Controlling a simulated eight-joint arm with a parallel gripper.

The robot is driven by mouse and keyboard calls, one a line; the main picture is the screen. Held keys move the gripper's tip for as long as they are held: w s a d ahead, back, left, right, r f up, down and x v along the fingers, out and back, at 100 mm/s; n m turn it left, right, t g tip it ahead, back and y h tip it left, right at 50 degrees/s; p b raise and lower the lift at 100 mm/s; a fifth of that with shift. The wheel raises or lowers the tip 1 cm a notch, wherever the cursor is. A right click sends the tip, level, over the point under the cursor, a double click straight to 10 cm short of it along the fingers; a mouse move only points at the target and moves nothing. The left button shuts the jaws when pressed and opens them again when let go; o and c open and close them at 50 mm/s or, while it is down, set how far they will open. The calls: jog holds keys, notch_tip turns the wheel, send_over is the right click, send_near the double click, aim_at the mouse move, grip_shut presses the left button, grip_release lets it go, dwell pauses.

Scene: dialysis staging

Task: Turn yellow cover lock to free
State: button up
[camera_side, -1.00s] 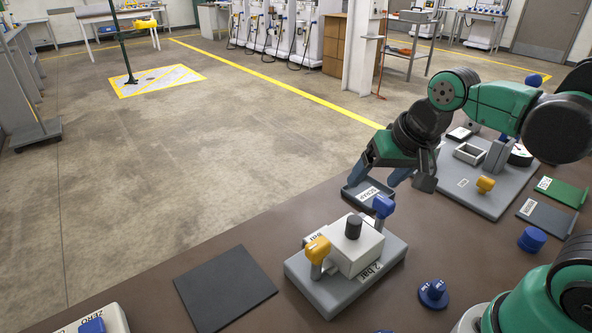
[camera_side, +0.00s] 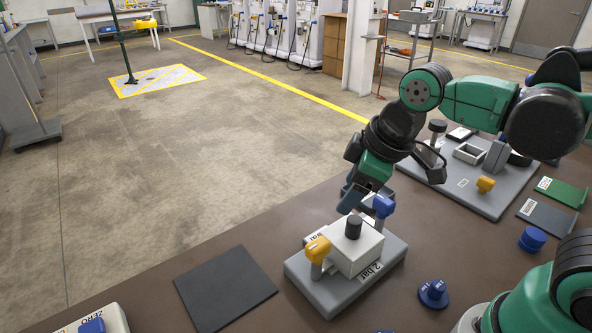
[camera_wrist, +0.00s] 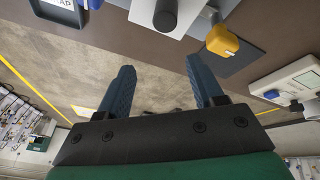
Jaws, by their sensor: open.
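The yellow cover lock (camera_side: 318,250) is a yellow knob on a grey stem at the left front of a white box unit (camera_side: 362,252) on a grey base (camera_side: 330,296). It also shows in the wrist view (camera_wrist: 222,40), at upper right. A blue knob (camera_side: 383,206) stands at the unit's back right, and a black cylinder (camera_side: 353,226) rises from its top. My gripper (camera_side: 350,203) hangs above and behind the unit, apart from the yellow lock. In the wrist view my gripper's two dark blue fingers (camera_wrist: 160,85) are spread, with nothing between them.
A dark flat mat (camera_side: 225,287) lies left of the unit. A second grey base (camera_side: 455,185) with a yellow knob (camera_side: 485,185) is at right. A blue knob (camera_side: 433,292) and a blue round piece (camera_side: 532,239) stand on the brown table (camera_side: 400,305).

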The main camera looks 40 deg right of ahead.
aim_at(318, 243)
jog(key=a+n+g, duration=0.1)
jog(key=a+n, duration=0.1)
jog(key=n, duration=0.1)
jog(key=a+n+g, duration=0.1)
jog(key=a+n, duration=0.1)
jog(key=n, duration=0.1)
jog(key=a+n+g, duration=0.1)
jog(key=n, duration=0.2)
jog(key=shift+s+a+g, duration=0.25)
jog(key=shift+a+g, duration=0.05)
jog(key=shift+a, duration=0.1)
jog(key=shift+s+a+n+g+h, duration=0.1)
jog(key=shift+a+n+g+h, duration=0.25)
jog(key=shift+n, duration=0.45)
jog(key=shift+a+f+n, duration=0.1)
jog(key=shift+a+n, duration=0.05)
jog(key=shift+n, duration=0.15)
jog(key=shift+f, duration=2.65)
grip_shut()
